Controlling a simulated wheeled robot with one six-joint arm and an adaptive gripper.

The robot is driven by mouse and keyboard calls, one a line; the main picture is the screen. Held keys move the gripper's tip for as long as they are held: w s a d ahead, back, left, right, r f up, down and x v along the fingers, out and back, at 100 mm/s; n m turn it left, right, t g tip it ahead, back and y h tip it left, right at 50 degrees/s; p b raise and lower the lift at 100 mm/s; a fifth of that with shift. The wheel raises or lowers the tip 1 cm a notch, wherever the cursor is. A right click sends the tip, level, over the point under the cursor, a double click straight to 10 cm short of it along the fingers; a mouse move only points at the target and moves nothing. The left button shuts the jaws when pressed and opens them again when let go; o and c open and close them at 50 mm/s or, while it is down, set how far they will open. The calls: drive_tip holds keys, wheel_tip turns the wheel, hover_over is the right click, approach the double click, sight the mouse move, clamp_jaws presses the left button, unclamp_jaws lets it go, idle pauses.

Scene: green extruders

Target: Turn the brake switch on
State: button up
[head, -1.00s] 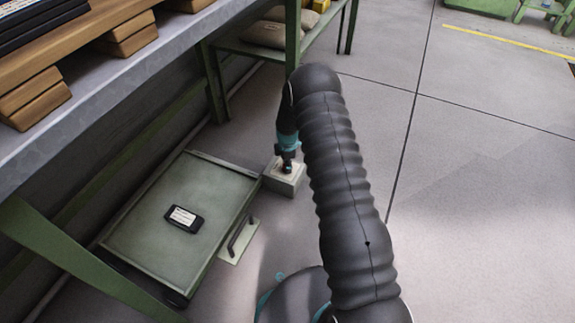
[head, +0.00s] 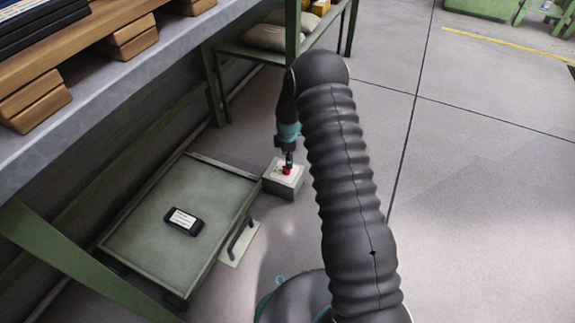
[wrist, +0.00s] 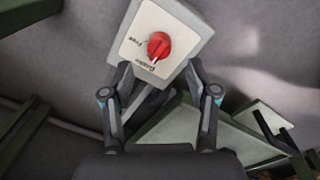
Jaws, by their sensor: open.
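The brake switch is a red round knob (wrist: 158,46) with a white pointer line, on a cream plate (wrist: 141,27) marked "Free" and "Brake". The pointer lies beside the "Brake" word. In the head view the red knob (head: 287,170) sits on top of a small grey box (head: 285,181) on the floor. My gripper (wrist: 158,70) is open and empty, its two fingertips apart just short of the knob in the wrist view. In the head view my gripper (head: 289,157) points down just above the knob; whether it touches is unclear.
A low green cart (head: 150,235) with a black labelled device (head: 183,220) on it stands left of the box. A shelf (head: 110,100) with wooden blocks overhangs at upper left. A green post (head: 292,35) rises behind my arm. The floor at right is clear.

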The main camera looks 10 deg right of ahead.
wheel_tip(320, 180, up, 6)
drive_tip(key=shift+s+f, duration=0.1)
drive_tip(key=shift+s, duration=0.05)
idle(0.6)
drive_tip(key=s+f+m+g, duration=0.1)
drive_tip(key=s+m+g, duration=0.1)
drive_tip(key=s+m, duration=0.4)
drive_tip(key=s+r+m+t+p, duration=0.2)
drive_tip(key=s+r+m, duration=0.2)
drive_tip(key=s+r, duration=0.7)
drive_tip(key=s+r+m+t+p, duration=0.2)
drive_tip(key=s+r+m, duration=0.2)
drive_tip(key=s+r, duration=0.7)
drive_tip(key=s+r+m+t+p, duration=0.3)
drive_tip(key=s+r, duration=0.8)
drive_tip(key=r, duration=1)
drive_tip(key=shift+s+r+m, duration=0.25)
drive_tip(key=shift+s+m, duration=0.1)
drive_tip(key=shift+m, duration=0.05)
drive_tip(key=shift+d, duration=0.1)
